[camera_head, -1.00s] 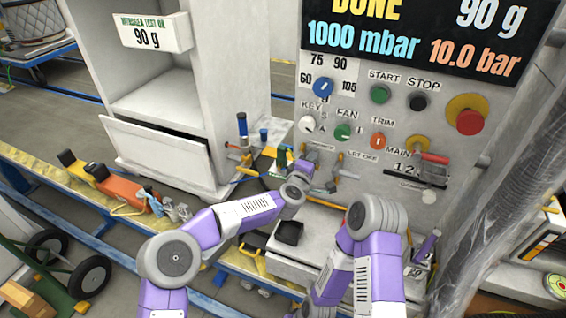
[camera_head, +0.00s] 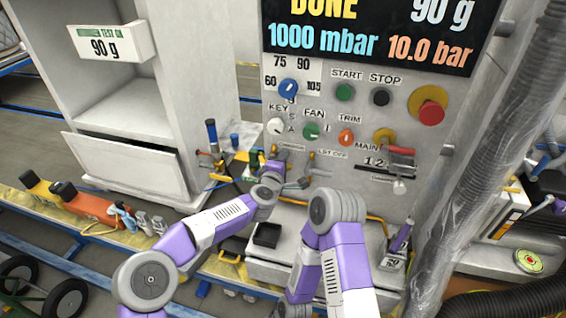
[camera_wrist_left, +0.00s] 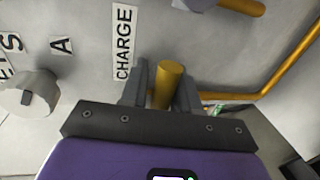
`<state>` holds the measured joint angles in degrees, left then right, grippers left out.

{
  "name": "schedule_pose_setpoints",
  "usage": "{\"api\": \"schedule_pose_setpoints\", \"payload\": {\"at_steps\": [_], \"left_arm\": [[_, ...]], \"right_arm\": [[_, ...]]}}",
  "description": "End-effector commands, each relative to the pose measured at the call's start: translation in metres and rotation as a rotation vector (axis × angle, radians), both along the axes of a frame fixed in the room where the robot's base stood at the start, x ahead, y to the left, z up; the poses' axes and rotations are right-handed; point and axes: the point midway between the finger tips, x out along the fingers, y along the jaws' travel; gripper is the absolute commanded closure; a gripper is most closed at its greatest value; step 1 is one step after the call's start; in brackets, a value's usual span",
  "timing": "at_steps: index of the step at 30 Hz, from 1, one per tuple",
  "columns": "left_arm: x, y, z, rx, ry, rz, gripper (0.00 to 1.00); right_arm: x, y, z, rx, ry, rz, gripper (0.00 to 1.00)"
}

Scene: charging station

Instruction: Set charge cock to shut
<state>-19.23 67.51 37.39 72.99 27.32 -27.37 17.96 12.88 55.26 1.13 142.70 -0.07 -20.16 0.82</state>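The charge cock shows in the left wrist view as a yellow cylindrical handle (camera_wrist_left: 169,84), just right of and below the CHARGE label (camera_wrist_left: 124,42). The two dark fingers of my left gripper (camera_wrist_left: 162,92) stand close on either side of this handle and appear shut on it. In the head view my left gripper (camera_head: 273,164) is at the lower left of the grey panel; the cock there is mostly hidden by the gripper and wrist.
The panel carries a blue dial (camera_head: 288,89), knobs and a red emergency button (camera_head: 431,112). A yellow pipe (camera_wrist_left: 285,72) runs right of the handle. A black tray (camera_head: 267,235) lies below my left wrist. A white cabinet (camera_head: 128,105) stands left.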

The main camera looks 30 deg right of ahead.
Motion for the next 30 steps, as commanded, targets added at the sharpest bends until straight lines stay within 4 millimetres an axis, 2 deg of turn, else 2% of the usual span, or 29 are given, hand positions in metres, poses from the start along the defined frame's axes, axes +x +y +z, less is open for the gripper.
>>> {"api": "schedule_pose_setpoints", "payload": {"at_steps": [8,22,30], "left_arm": [[-0.005,0.005,0.001,0.002,0.001,0.0,0.7],[-0.046,0.041,0.013,0.001,-0.001,0.0,0.7],[-0.055,0.049,0.014,0.0,0.0,0.0,0.7]], "right_arm": [[0.0,0.0,0.0,0.0,0.0,0.0,0.0],[0.0,0.0,0.003,0.0,0.0,0.0,0.0],[0.0,0.0,0.003,0.0,0.0,0.0,0.0]]}}
